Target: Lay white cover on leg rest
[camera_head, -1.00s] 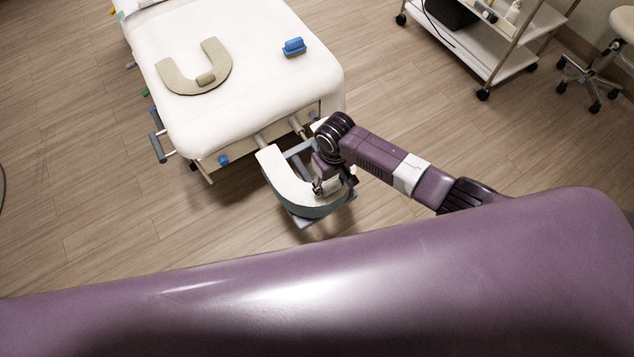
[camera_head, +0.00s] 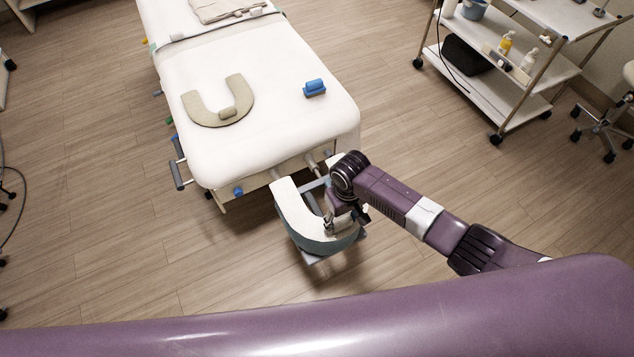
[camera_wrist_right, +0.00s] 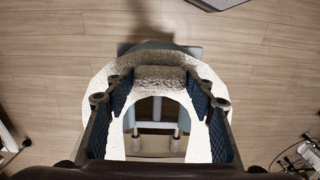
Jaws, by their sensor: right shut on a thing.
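The white cover (camera_head: 295,208) is U-shaped with a fuzzy surface. It lies over the dark teal leg rest (camera_head: 313,243) at the near end of the treatment bed, following its curve. My right gripper (camera_head: 336,222) is at the right part of the bend. In the wrist view the gripper (camera_wrist_right: 159,82) has its fingers on both sides of the cover's raised block (camera_wrist_right: 160,76), shut on it. The white cover (camera_wrist_right: 104,85) spreads beyond both fingers there. Whether small gaps exist under the cover cannot be told. My left gripper is not in view.
The white bed (camera_head: 270,130) carries a beige U-shaped cover (camera_head: 205,111) and a blue block (camera_head: 314,88). A folded cloth (camera_head: 225,9) lies farther back. A trolley (camera_head: 500,95) with bottles stands at the right, beside a stool (camera_head: 606,115).

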